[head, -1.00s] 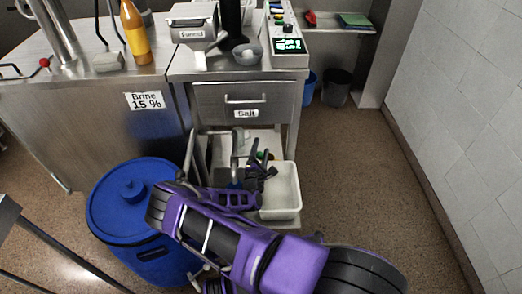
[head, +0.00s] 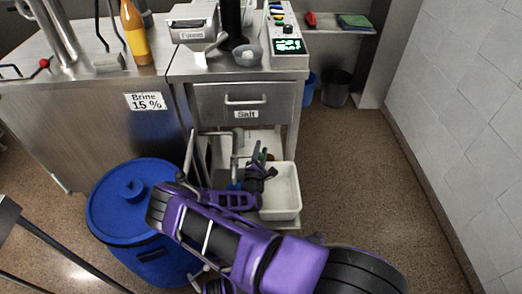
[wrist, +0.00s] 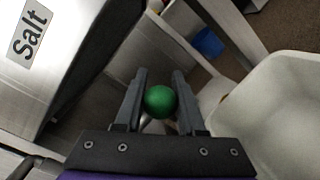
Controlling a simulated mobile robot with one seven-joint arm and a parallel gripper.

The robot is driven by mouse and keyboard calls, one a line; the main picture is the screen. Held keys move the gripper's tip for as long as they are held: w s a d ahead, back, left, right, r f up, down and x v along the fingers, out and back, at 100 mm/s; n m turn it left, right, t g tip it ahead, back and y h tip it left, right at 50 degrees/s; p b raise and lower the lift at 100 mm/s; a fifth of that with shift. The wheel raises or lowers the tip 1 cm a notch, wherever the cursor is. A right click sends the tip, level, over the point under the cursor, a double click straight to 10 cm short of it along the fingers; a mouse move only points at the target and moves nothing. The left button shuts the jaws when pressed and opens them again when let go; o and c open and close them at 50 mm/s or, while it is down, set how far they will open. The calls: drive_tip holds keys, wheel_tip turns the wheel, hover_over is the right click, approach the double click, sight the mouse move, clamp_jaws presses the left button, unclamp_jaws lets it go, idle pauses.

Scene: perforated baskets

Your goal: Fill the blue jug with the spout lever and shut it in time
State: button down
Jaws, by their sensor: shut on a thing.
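In the wrist view my gripper (wrist: 160,76) is shut on a round green knob (wrist: 160,101), one finger on each side. The knob looks like the end of the spout lever; its stem is mostly hidden behind it. In the head view my gripper (head: 260,171) is below the salt drawer, beside a grey upright pipe (head: 235,167). A small blue patch (head: 234,186) by the pipe's foot may be the blue jug. My arm hides most of it, and I cannot see its fill level.
A white tub (head: 285,192) stands close right of my gripper; it also shows in the wrist view (wrist: 285,105). A large blue lidded barrel (head: 125,225) stands at left. The salt drawer (head: 245,98) is above. Open floor lies to the right.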

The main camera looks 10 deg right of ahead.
sight(261, 159)
drive_tip(key=shift+s, duration=0.1)
idle(0.8)
drive_tip(key=s+m+g+h+b, duration=0.1)
drive_tip(key=h, duration=0.1)
drive_tip(key=s+m+g+h+b, duration=0.1)
drive_tip(key=m+h, duration=0.1)
drive_tip(key=shift+s+a+f, duration=0.1)
drive_tip(key=shift+s+a, duration=0.05)
drive_tip(key=shift+s, duration=0.15)
drive_tip(key=shift+s+m+g+h+b, duration=0.35)
drive_tip(key=shift+s+m+g+h, duration=0.3)
drive_tip(key=shift+g+h, duration=0.2)
drive_tip(key=shift+w, duration=0.1)
drive_tip(key=c, duration=0.5)
unclamp_jaws()
drive_tip(key=p+v, duration=0.1)
drive_tip(key=v, duration=1.6)
drive_tip(key=shift+a, duration=0.25)
